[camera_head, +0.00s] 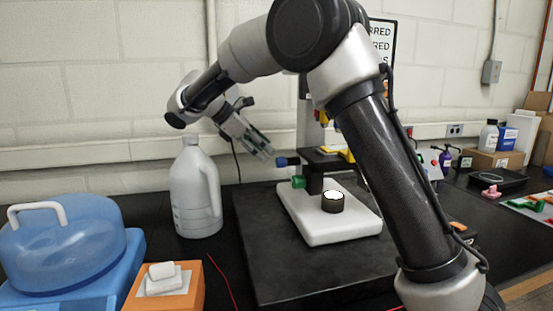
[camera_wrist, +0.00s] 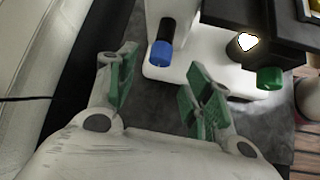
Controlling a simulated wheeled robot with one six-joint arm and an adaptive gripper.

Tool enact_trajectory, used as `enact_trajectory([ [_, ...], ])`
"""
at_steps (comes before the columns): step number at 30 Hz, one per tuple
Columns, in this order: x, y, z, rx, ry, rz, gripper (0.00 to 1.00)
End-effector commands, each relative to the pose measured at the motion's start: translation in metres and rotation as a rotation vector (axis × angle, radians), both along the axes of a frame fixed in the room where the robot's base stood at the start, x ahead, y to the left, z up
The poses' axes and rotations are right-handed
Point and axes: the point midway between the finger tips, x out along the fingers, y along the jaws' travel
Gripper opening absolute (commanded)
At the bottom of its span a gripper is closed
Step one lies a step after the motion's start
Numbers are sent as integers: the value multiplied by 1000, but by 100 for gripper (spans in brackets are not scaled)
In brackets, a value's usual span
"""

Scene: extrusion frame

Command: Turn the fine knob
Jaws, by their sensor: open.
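A microscope stands on a white base (camera_head: 330,222) with a dark stage and arm above it. A blue knob (camera_head: 283,161) sticks out to the left on a dark shaft, and a green knob (camera_head: 298,181) sits lower beside it. I cannot tell by sight which is the fine one. In the wrist view the blue knob (camera_wrist: 161,54) lies beyond and between my fingers, and the green knob (camera_wrist: 269,78) is to the right. My gripper (camera_head: 265,150) is open with green finger pads, up and left of the knobs, touching neither. My fingers (camera_wrist: 158,75) hold nothing.
A white jug (camera_head: 195,190) stands left of the microscope. A blue domed container (camera_head: 65,245) and an orange box (camera_head: 160,290) are at the front left. The microscope rests on a black slab (camera_head: 300,265). The wall is close behind.

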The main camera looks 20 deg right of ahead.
Motion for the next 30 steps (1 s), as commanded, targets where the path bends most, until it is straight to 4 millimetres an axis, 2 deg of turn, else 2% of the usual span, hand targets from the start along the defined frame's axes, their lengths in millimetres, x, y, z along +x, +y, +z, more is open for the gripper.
enact_trajectory([
  [9,6,-37,-36,0,0,-3,51],
  [14,7,-44,-43,2,-1,0,51],
  [21,7,-45,-44,2,-1,0,51],
  [23,7,-45,-44,2,-1,0,42],
  [29,7,-45,-44,2,-1,-1,6],
  [30,7,-45,-44,2,-1,-1,6],
])
